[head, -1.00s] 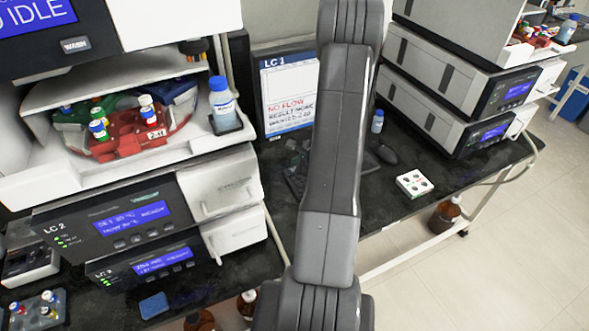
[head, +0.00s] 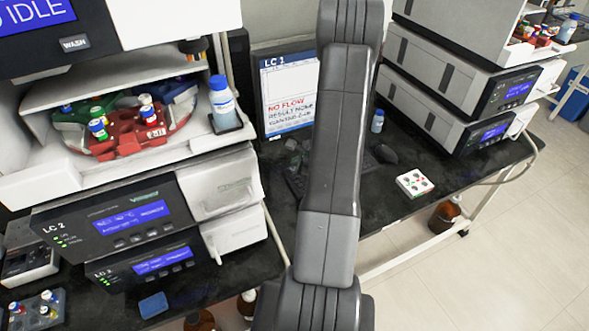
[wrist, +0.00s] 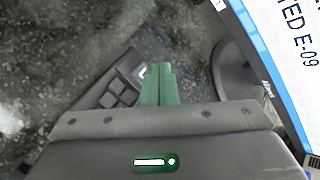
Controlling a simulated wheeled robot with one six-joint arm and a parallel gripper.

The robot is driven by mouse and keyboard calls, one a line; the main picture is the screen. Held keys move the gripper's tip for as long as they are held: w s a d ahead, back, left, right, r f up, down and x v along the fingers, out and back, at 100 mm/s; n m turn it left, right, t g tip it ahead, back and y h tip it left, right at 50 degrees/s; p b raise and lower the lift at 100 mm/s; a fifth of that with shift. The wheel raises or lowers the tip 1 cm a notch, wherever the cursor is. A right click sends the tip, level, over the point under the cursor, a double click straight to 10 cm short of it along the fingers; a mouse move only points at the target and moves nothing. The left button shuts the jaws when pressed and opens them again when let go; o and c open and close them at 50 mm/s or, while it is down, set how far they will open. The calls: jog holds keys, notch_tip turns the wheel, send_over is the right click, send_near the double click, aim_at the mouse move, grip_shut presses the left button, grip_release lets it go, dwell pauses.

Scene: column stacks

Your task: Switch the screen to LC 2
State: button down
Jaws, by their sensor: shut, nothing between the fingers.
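The screen (head: 290,85) stands on the bench behind my arm, headed LC 1, with red "NO FLOW" text and more lines below. Its edge also shows at the upper right of the wrist view (wrist: 272,60). A dark keyboard (head: 297,178) lies in front of it, partly hidden by my arm. In the wrist view, keys (wrist: 118,92) show beside and beyond my gripper (wrist: 158,68). Its green fingers are shut and empty, with the tips over the keyboard. A small pale mark shows at the tips; I cannot tell whether they touch a key. The gripper is hidden in the head view.
The LC 2 instrument stack (head: 125,222) stands at left, with a vial tray (head: 120,135) and a blue-capped bottle (head: 222,103). A dark mouse (head: 385,154) and a white box with coloured spots (head: 414,183) lie right of my arm. Another stack (head: 450,95) stands at right.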

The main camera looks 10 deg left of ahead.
jog(key=shift+f+b, duration=0.45)
jog(key=shift+b, duration=0.05)
jog(key=shift+f+b, duration=0.35)
jog(key=shift+b, duration=0.25)
dwell(0.6)
jog(key=shift+r, duration=0.1)
jog(key=shift+r+p, duration=0.5)
jog(key=shift+r, duration=0.3)
notch_tip(320, 180, up, 5)
jog(key=p, duration=0.3)
jog(key=shift+f, duration=0.2)
dwell(1.7)
